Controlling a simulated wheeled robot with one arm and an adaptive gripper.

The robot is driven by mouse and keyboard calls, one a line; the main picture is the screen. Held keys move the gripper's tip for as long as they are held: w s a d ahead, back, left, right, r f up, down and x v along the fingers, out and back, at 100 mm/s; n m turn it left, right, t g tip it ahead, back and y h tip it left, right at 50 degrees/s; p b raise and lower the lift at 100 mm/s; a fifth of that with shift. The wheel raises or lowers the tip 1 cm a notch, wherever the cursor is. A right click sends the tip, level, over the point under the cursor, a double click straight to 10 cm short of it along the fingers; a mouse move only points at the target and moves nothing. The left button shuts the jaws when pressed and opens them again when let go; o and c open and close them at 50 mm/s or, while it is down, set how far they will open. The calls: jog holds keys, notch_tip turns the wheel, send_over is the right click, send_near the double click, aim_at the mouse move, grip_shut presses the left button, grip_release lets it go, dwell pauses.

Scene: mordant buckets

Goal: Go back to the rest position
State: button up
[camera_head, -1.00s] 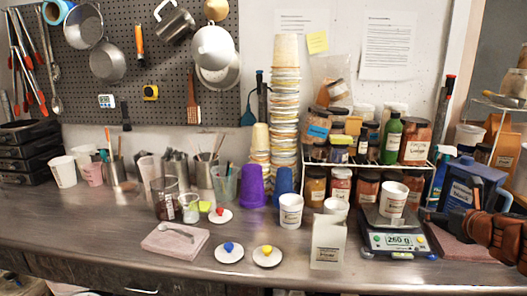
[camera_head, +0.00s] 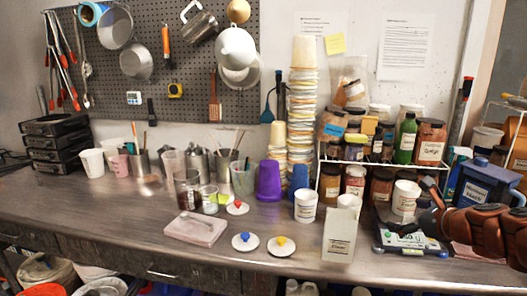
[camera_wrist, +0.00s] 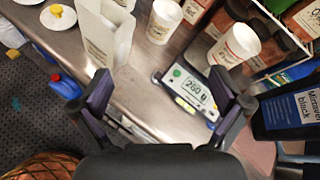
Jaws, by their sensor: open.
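My gripper (camera_wrist: 165,98) is open in the wrist view, with nothing between its dark fingers. It hangs above the front of the bench, near the digital scale (camera_wrist: 192,92), whose display appears to read 260. A white labelled cup (camera_wrist: 237,44) stands upright on the scale, apart from the fingers. In the head view my orange arm reaches in from the right and covers part of the scale (camera_head: 392,240); the cup (camera_head: 404,203) shows just left of the arm. The fingertips are hard to make out there.
A white carton (camera_head: 340,236) stands left of the scale. A blue Mordant black container (camera_wrist: 292,110) is close to the right finger. Jars fill the rack (camera_head: 352,163) behind. White lids with coloured knobs (camera_head: 282,245) and a pinkish slab (camera_head: 195,229) lie farther left.

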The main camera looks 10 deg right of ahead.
jog(key=s+a+f+n+g+y, duration=0.25)
jog(key=a+n, duration=0.45)
jog(key=a, duration=0.5)
jog(key=s+a+f+n+g+y, duration=0.2)
jog(key=s+a+n+g, duration=0.2)
jog(key=a+n, duration=0.55)
jog(key=s+a+f+n+g+h+p, duration=0.15)
jog(key=s+a+f+n+g, duration=0.25)
jog(key=s+a+n, duration=0.55)
jog(key=s+d+f+n+g+h, duration=0.1)
jog(key=s+d+n+g+h, duration=0.1)
jog(key=s, duration=0.6)
jog(key=s+d+f+n+g+h, duration=0.1)
jog(key=s+d+n+g+h, duration=0.1)
jog(key=s, duration=0.6)
jog(key=shift+d+f, duration=0.35)
jog(key=shift+d, duration=0.05)
